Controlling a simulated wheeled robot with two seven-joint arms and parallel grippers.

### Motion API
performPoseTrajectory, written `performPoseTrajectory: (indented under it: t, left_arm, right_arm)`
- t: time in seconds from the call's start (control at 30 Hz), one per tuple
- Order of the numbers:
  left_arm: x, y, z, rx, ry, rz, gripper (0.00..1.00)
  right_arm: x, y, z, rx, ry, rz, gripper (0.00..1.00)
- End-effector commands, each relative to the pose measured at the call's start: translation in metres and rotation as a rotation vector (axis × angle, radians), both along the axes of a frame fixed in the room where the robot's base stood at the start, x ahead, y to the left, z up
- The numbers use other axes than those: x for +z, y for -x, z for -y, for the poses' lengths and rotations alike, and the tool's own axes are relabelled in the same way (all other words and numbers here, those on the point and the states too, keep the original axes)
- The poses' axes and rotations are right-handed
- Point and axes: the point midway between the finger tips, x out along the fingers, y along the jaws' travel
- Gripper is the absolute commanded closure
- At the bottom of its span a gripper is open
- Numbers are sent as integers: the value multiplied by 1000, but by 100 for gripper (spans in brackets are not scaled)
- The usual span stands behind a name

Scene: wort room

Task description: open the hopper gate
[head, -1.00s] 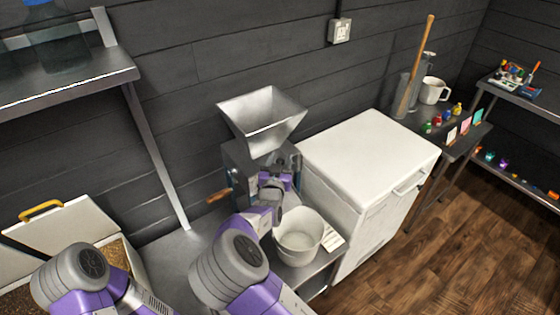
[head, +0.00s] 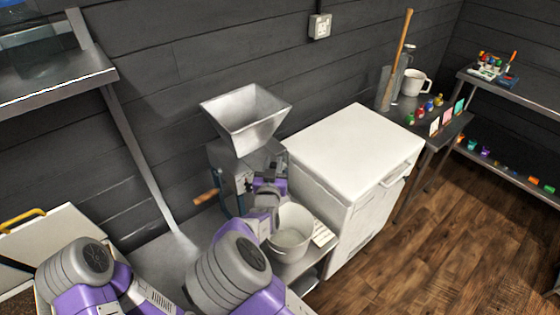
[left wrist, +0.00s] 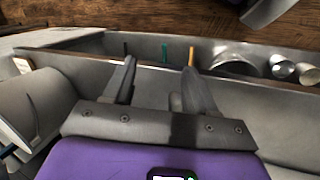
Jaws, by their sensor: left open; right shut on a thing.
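The grey metal hopper (head: 246,118) sits on top of a dark mill (head: 228,160) on the metal bench. My right gripper (head: 269,183) is at the mill's right side, just below the hopper, and is shut. It appears to hold the hopper gate, which is hidden behind the gripper, so how far the gate is drawn cannot be seen. My left gripper (left wrist: 160,78) is open and empty in the left wrist view. Its fingers are out of sight in the head view, where my left arm is at bottom left.
A white bucket (head: 291,234) stands on the bench right of my right arm. A wooden crank handle (head: 206,197) sticks out left of the mill. A white chest (head: 355,150) stands to the right. A bin with a yellow handle (head: 24,220) is at far left.

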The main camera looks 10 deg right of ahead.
Motion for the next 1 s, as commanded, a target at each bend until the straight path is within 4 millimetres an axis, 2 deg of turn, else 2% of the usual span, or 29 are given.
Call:
performPoseTrajectory:
  t: [0.17, 0.2, 0.33, 0.67, 0.77, 1.0]
  left_arm:
    - [0, 0, 0, 1, 0, 0, 43]
    - [0, 0, 0, 1, -1, -1, 43]
    - [0, 0, 0, 1, -1, -1, 43]
    - [1, 0, 0, 1, -1, -1, 43]
    - [2, 0, 0, 1, -1, -1, 43]
    - [7, 0, 0, 1, 0, 0, 43]
  right_arm:
    - [4, -1, 2, -4, 2, 10, 100]
    - [4, -1, 2, -4, 2, 10, 70]
    - [4, -1, 3, -5, 1, 9, 51]
    - [2, 2, 1, -4, 0, 5, 51]
    - [3, 13, -3, -4, -2, 4, 51]
    - [4, 51, -17, -4, 0, 5, 51]
